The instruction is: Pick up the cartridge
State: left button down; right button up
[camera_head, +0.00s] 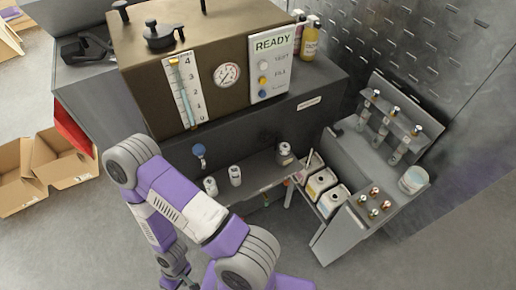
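I cannot tell for certain which object is the cartridge. Two small pale cylinders with dark tops, a left one (210,186) and a right one (235,175), stand on the low grey shelf (262,172) below the machine. A darker grey canister (284,154) stands at the shelf's right end. Several slim clear tubes (384,128) stand in a rack on the right-hand unit. A purple and grey arm of mine bends across the lower left, apart from these objects. My other gripper is also out of view.
A brown machine (200,50) with a READY panel (271,62) and gauge stands at the back. Three white containers (320,183) sit right of the shelf. A round tub (413,180) stands on the right unit. Open cardboard boxes (65,165) lie left. Lower-right floor is clear.

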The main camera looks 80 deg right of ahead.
aim_at(285, 147)
jog(key=i, duration=0.8)
jog(key=z, duration=2.5)
